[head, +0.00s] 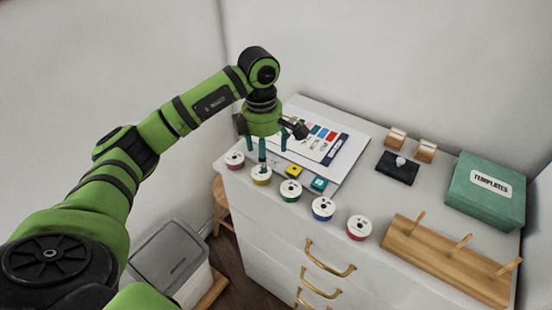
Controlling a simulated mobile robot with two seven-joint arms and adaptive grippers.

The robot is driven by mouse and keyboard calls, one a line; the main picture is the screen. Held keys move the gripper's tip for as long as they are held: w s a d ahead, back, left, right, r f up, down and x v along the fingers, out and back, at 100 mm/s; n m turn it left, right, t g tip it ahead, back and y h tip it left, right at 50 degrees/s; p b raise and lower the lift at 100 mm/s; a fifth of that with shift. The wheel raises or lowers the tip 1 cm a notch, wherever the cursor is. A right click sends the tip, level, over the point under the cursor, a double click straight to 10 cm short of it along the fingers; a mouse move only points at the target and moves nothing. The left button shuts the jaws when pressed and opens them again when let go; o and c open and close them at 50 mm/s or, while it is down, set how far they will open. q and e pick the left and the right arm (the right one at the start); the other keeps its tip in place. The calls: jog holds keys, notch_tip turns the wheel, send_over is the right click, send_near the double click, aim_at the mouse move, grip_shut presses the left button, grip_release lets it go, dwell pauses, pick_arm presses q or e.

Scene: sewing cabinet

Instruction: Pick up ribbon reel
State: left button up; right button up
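Several ribbon reels stand in a row along the front of the cabinet top in the head view: magenta (235,160), yellow (261,176), green (291,191), blue (323,208) and red (358,228). Each has a white top face with a dark centre hole. My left gripper (272,153) points down at the left end of the row, with its fingers spread and nothing seen between them. One fingertip overlaps the yellow reel in the picture; I cannot tell whether it touches. My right gripper is not in view.
A colour chart board (345,160) lies behind the reels, with yellow (293,171) and teal (319,184) small boxes in front. A wooden peg rack (440,262), green templates box (487,192) and black pad (397,168) occupy the right. A bin (168,255) and stool (219,190) stand left.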

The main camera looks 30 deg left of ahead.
aim_at(259, 174)
pick_arm(q)
jog(key=shift+w+a, duration=0.1)
jog(key=shift+a, duration=0.35)
jog(key=shift+s+f+p, duration=0.15)
jog(key=shift+s+p, duration=0.15)
jog(key=shift+p, duration=0.05)
jog(key=shift+s+f+p, duration=0.4)
jog(key=shift+f+p, duration=0.15)
jog(key=shift+f, duration=0.05)
jog(key=shift+s+f+p, duration=0.35)
jog(key=shift+f+p, duration=0.2)
jog(key=f, duration=0.1)
jog(key=f+p, duration=0.1)
jog(key=shift+w+f, duration=0.3)
jog(key=shift+f, duration=0.5)
jog(key=c, duration=0.9)
jog(key=shift+c, duration=1)
jog(key=shift+r, duration=0.15)
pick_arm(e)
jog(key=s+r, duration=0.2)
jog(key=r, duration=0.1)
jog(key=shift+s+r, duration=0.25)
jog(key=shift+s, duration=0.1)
